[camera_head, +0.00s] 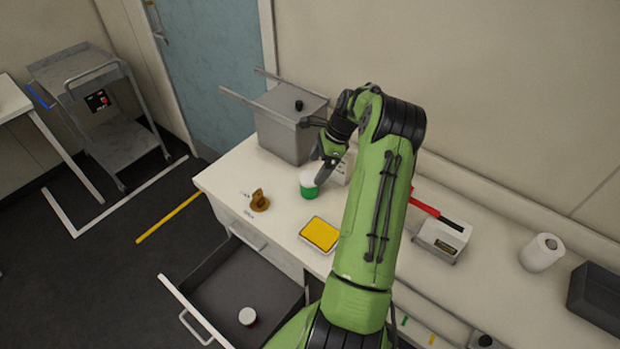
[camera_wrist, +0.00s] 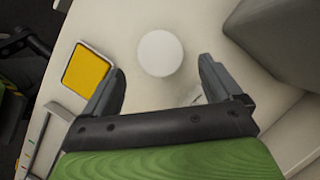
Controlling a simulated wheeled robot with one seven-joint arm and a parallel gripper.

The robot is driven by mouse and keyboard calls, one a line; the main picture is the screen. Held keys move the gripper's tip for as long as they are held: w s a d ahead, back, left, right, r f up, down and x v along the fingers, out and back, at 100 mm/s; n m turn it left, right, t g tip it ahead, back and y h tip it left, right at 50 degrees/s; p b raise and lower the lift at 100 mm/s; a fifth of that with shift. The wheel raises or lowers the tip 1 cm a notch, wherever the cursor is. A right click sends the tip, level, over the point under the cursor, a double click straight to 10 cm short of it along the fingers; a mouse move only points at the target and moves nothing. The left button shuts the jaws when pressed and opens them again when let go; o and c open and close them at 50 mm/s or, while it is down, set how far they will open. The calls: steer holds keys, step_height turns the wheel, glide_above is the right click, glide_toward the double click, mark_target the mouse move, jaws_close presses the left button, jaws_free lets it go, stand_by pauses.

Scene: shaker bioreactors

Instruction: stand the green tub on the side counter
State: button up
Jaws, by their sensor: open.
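The green tub (camera_head: 309,189) has a white lid and stands upright on the long white counter (camera_head: 235,177), in front of the grey bin. In the wrist view its round white lid (camera_wrist: 160,53) lies just ahead of the fingertips, roughly centred between them. My gripper (camera_head: 322,176) is open and empty, right beside the tub in the head view; its two fingers are spread in the wrist view (camera_wrist: 160,75). I cannot tell whether a finger touches the tub. A second white table (camera_head: 12,98) shows at the far left edge; I cannot tell which surface is the side counter.
A grey lidded bin (camera_head: 285,140) stands behind the tub. A brown object (camera_head: 260,201) and a yellow-topped tray (camera_head: 320,234) are nearby. An open drawer (camera_head: 220,285) juts out below, holding a white-lidded tub (camera_head: 247,316). A small device (camera_head: 442,238) and paper roll (camera_head: 541,252) stand right.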

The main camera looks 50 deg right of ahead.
steer(key=s+a+r+n+h, duration=0.1)
steer(key=a+r+n+h, duration=0.3)
steer(key=a+r+n, duration=1.3)
steer(key=s+a+r+n+t, duration=0.2)
steer(key=s+a+n, duration=0.7)
steer(key=s+a, duration=0.8)
steer(key=shift+a+r+t+y, duration=0.15)
steer(key=shift+r+t+y, duration=0.2)
steer(key=shift+r, duration=0.55)
